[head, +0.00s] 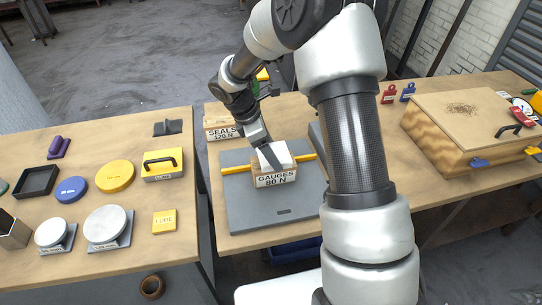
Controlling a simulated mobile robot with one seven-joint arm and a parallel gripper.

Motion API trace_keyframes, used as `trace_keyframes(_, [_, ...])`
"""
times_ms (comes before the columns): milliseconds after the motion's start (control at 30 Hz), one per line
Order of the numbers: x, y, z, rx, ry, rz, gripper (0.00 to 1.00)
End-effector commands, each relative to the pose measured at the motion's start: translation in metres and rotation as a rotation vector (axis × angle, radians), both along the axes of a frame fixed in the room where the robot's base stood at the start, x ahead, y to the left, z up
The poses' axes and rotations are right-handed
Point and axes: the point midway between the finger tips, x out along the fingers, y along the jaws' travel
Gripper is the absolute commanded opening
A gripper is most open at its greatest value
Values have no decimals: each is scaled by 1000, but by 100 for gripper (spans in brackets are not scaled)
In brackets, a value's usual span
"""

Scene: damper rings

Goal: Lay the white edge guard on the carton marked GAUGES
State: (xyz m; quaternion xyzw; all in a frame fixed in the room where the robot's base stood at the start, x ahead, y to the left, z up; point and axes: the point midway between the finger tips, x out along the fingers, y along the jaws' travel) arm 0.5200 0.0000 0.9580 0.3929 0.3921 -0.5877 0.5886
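The carton marked GAUGES 80 N (275,181) stands on a grey plate (247,212) on the right-hand table. A white piece, which looks like the edge guard (284,152), is at the carton's top. I cannot tell whether it rests on the carton or is held just above it. My gripper (271,157) points down at the white piece, with a dark finger in front of it. The other finger is hidden, so its opening does not show.
A yellow bar (236,169) shows on both sides of the GAUGES carton. The SEALS 120 N carton (220,133) stands behind left. A wooden box (451,146) is at right. A gap separates the tables; the left one holds discs, a tray (36,181) and a LUBE box (164,221).

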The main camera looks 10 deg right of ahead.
Motion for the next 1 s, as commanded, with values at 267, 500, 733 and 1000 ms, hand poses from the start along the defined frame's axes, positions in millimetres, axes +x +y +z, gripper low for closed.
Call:
trace_keyframes(267, [0, 0, -20, 0, 0, 0, 50])
trace_keyframes(500, [0, 0, -25, 0, 0, 0, 50])
trace_keyframes(733, [0, 0, -26, 1, 0, 0, 90])
trace_keyframes(1000, [0, 0, -25, 1, 0, 0, 90])
